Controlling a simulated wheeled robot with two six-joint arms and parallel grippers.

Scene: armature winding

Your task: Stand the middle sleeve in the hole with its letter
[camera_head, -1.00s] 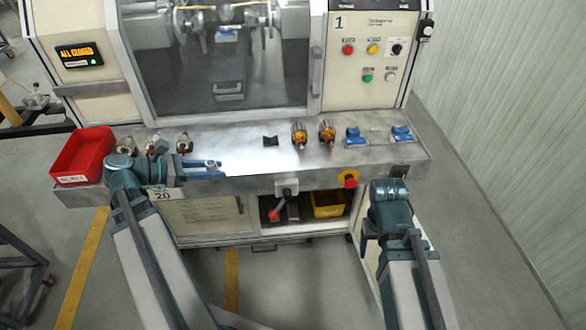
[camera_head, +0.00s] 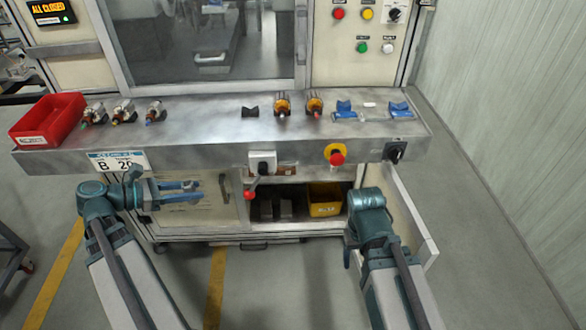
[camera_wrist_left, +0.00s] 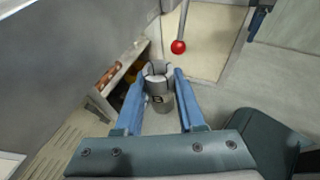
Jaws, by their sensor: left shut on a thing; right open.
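My left gripper (camera_head: 188,191) is in front of the bench's front face, below the top's edge, with its blue fingers pointing right. In the left wrist view it is shut on a grey, hollow sleeve (camera_wrist_left: 158,86) with a dark letter mark on its side, too small to read surely. The sleeve's open rim faces up in that view. In the head view the sleeve is hard to make out. My right gripper (camera_head: 366,215) is low at the right, in front of the bench, its fingers mostly hidden. I cannot make out a lettered hole.
The bench top (camera_head: 210,125) holds a red bin (camera_head: 48,122), several small parts at left, a black V-block (camera_head: 250,112), two orange armatures (camera_head: 282,106) and blue holders (camera_head: 345,110). A red-knobbed lever (camera_head: 249,195) is close right of my left gripper. A yellow bin (camera_head: 325,198) sits below.

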